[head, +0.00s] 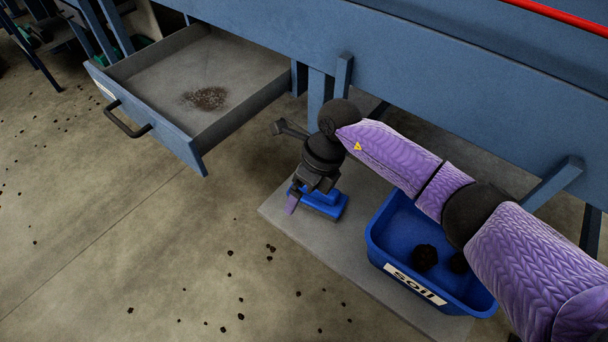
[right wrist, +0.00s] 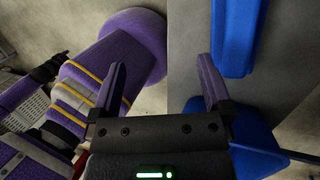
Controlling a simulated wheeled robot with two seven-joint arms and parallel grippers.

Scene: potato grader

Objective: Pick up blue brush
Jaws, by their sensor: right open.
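The blue brush (head: 328,204) lies on the grey mat (head: 285,209), left of the blue soil bin, partly covered by my right gripper in the head view. My right gripper (head: 303,200) is above the brush's left side, open and empty. In the right wrist view, its two purple fingers (right wrist: 162,66) stand apart with nothing between them. A blue piece that looks like the brush (right wrist: 235,38) is beyond and to the right of the right finger there. My left gripper is not in view.
The blue bin labelled soil (head: 376,246) holds dark clumps and stands under my right forearm. An open drawer (head: 187,140) with a dirt patch juts from the blue machine (head: 440,85). Dark crumbs dot the concrete floor (head: 120,230), which is otherwise clear at left.

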